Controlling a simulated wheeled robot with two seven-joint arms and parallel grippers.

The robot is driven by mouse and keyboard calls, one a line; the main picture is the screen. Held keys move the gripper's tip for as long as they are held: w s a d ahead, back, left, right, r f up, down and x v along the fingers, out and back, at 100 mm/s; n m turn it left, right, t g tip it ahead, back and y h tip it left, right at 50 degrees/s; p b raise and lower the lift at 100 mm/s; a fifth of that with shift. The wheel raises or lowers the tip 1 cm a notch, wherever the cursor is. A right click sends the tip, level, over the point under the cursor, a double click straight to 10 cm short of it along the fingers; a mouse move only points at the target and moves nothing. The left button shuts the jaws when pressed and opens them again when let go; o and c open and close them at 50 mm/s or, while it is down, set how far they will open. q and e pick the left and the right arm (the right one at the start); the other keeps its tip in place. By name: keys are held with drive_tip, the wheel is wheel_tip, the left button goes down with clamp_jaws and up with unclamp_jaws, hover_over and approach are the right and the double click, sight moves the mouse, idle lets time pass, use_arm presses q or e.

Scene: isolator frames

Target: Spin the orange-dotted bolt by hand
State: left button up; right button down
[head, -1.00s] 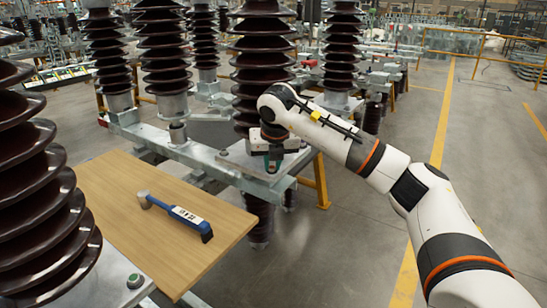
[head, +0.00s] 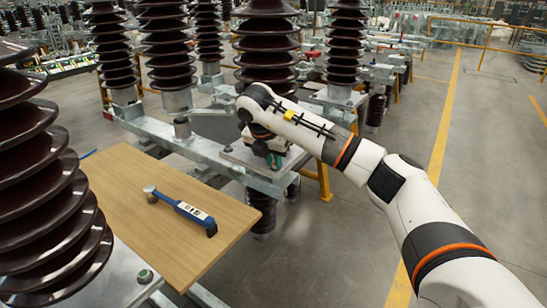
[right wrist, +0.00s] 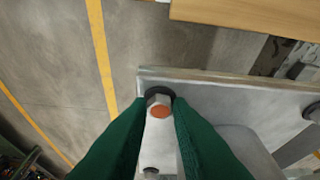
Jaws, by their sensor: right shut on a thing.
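The orange-dotted bolt (right wrist: 160,107) shows in the right wrist view. It is a metal hex head with an orange top and a dark ring around its base, near the corner of a grey metal plate (right wrist: 215,92). My right gripper (right wrist: 158,112) has its two green fingers shut on the bolt's head, one on each side. In the head view my right gripper (head: 274,160) points down at the end of the frame beam, and the bolt is hidden there. My left gripper is not in view.
A blue-handled wrench (head: 182,209) lies on a wooden board (head: 125,175) left of the gripper. A tall brown ribbed insulator (head: 265,55) rises just behind the gripper, and another (head: 45,190) stands at the near left. The floor to the right is open.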

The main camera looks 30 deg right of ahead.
drive_tip(key=shift+r, duration=0.1)
idle(0.3)
drive_tip(key=c, duration=1.3)
unclamp_jaws()
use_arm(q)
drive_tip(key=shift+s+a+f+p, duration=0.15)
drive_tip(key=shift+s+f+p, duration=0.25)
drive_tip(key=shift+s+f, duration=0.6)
use_arm(e)
drive_tip(key=v, duration=0.7)
drive_tip(key=shift+r, duration=0.15)
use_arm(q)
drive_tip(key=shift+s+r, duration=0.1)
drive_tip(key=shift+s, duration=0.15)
